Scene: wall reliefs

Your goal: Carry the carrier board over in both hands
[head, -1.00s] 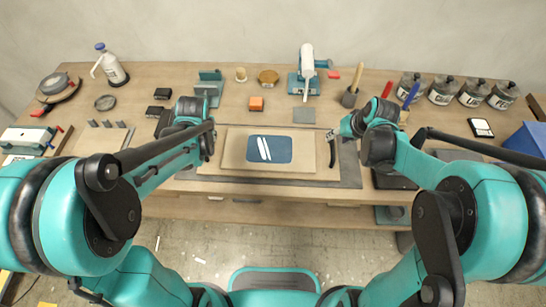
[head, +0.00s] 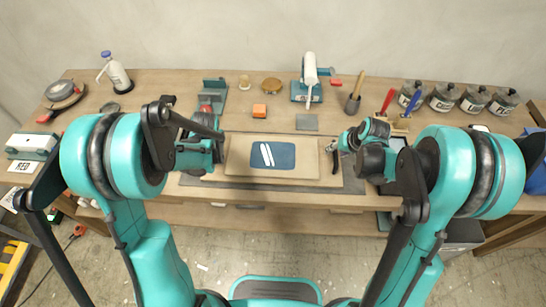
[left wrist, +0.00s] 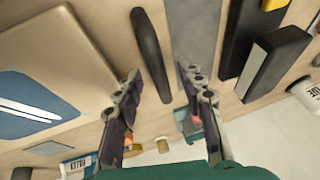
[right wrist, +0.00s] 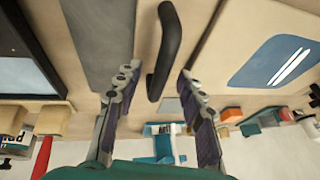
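The carrier board (head: 306,160) is a flat tan board with a blue panel (head: 284,155) bearing white stripes, lying on the bench. A black bar handle shows at its edge in the left wrist view (left wrist: 150,50) and another in the right wrist view (right wrist: 166,45). My left gripper (left wrist: 160,76) is open with the left handle between its finger lines. In the head view its fingers are mostly hidden by the arm. My right gripper (head: 332,144) is open at the board's right end; its fingers (right wrist: 159,72) straddle the right handle without closing on it.
A grey mat (head: 350,178) lies under the board. Labelled jars (head: 442,97) line the back right. A bottle (head: 116,74) stands back left.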

